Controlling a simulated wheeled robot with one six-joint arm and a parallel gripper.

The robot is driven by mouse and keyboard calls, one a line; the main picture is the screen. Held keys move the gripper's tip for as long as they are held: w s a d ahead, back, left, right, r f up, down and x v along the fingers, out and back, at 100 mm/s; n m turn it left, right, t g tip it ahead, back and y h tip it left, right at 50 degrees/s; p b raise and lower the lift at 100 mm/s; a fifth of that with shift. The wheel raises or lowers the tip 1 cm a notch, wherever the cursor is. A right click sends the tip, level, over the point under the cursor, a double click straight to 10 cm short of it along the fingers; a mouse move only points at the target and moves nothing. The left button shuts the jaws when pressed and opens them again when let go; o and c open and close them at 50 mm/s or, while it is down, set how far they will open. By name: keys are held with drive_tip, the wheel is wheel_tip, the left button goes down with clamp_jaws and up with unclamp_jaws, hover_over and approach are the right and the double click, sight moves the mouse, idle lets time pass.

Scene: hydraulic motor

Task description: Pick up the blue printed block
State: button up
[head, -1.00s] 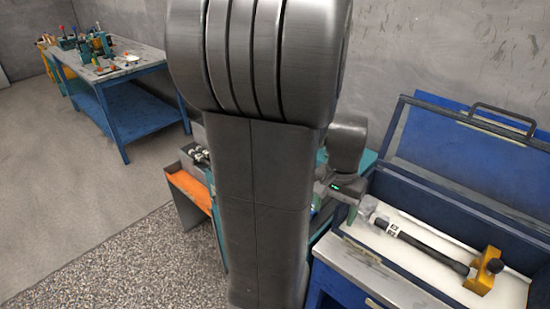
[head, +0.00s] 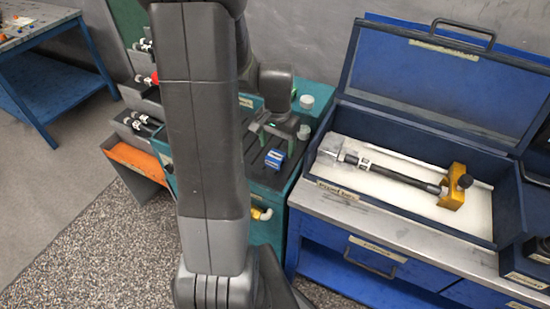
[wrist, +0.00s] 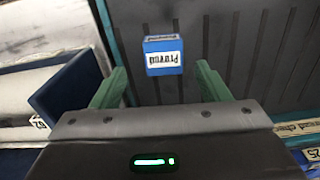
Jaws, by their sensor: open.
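The blue printed block (head: 274,159) sits on the dark ribbed top of the teal cabinet (head: 318,122) in the head view. In the wrist view the blue block (wrist: 163,55) shows a white label with dark print. My gripper (head: 274,131) is above the cabinet top close to the block, partly hidden by my own arm. In the wrist view my gripper (wrist: 158,85) is open, its two green fingers apart. The block lies between the lines of the fingers, a little beyond their tips, and no finger touches it.
A blue case (head: 345,186) with a raised lid stands right of the cabinet, holding a black rod tool with a yellow end (head: 453,187). Pale round items (head: 306,101) stand at the cabinet's back. An orange-edged bin (head: 136,160) is at left.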

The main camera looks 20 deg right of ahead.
sight(276, 156)
drive_tip(key=shift+w+a+f, duration=0.15)
drive_tip(key=shift+f, duration=2.55)
drive_tip(key=c, duration=1.1)
drive_tip(key=shift+o, duration=0.2)
